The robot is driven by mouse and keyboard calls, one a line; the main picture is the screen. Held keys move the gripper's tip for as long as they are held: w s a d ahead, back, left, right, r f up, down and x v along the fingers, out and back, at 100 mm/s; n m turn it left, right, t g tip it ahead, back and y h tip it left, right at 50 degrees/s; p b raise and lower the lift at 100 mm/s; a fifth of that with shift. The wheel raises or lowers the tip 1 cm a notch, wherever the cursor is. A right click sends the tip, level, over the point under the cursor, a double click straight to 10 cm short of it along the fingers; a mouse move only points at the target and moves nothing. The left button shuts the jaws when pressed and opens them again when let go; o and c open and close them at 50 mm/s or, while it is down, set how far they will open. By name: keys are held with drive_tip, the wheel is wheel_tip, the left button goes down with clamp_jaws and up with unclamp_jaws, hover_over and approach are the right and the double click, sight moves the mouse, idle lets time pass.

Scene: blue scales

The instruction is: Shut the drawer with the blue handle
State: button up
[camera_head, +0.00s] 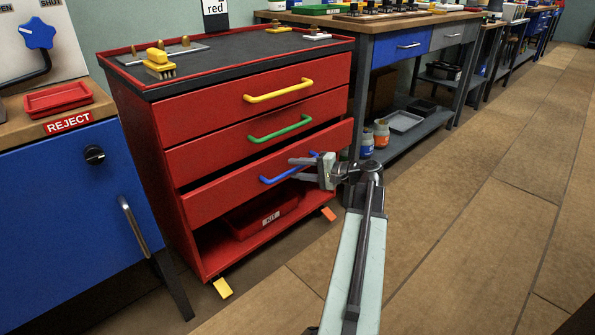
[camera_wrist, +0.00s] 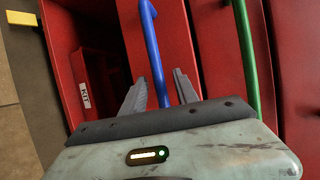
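The red drawer with the blue handle (camera_head: 278,176) is the third one down in a red cabinet (camera_head: 140,130). Its front (camera_head: 215,200) stands out a little, with a dark gap above it. My gripper (camera_head: 300,168) is at the right part of the handle in the head view. In the wrist view my gripper (camera_wrist: 160,78) has its two fingers apart, and the blue handle (camera_wrist: 152,45) runs between them. I cannot tell whether either finger touches the handle.
The drawers with the yellow handle (camera_head: 278,91) and the green handle (camera_head: 280,128) above look shut. An open shelf below holds a red bin (camera_head: 262,218). A blue cabinet (camera_head: 70,200) stands at left, a workbench (camera_head: 400,48) behind. The floor at right is clear.

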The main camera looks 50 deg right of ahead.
drive_tip(key=shift+w+a, duration=0.1)
drive_tip(key=shift+w, duration=0.2)
clamp_jaws()
idle(1.3)
